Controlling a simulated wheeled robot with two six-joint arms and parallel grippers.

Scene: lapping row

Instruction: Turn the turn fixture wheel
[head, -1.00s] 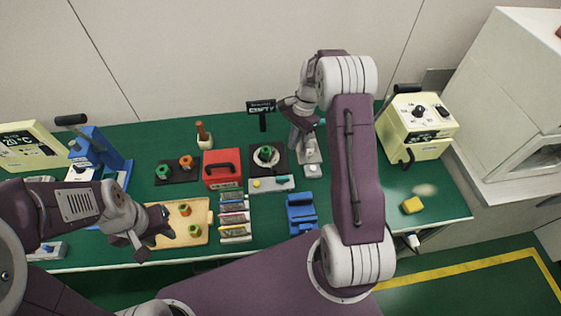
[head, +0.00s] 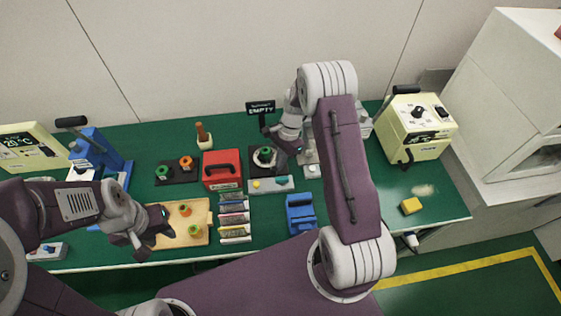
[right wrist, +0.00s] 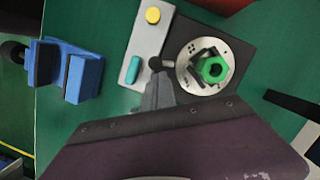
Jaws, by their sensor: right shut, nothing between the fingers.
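The turn fixture wheel (head: 264,155) is a round pale metal disc on a black base, with a green hex piece on it. In the right wrist view the wheel (right wrist: 188,77) shows slots and a short handle with a dark round knob (right wrist: 155,63) at its rim. My right gripper (right wrist: 157,88) is shut and empty, with its fingertips close beside the knob; I cannot tell whether they touch. In the head view my right gripper partly covers the wheel's right side. My left gripper (head: 150,232) hangs over the wooden tray (head: 183,235), its fingers apart.
A blue fixture (head: 300,212) stands in front, a red box (head: 222,170) to the left. A black sign (head: 260,108) stands behind. Green table is clear towards the yellow block (head: 411,206).

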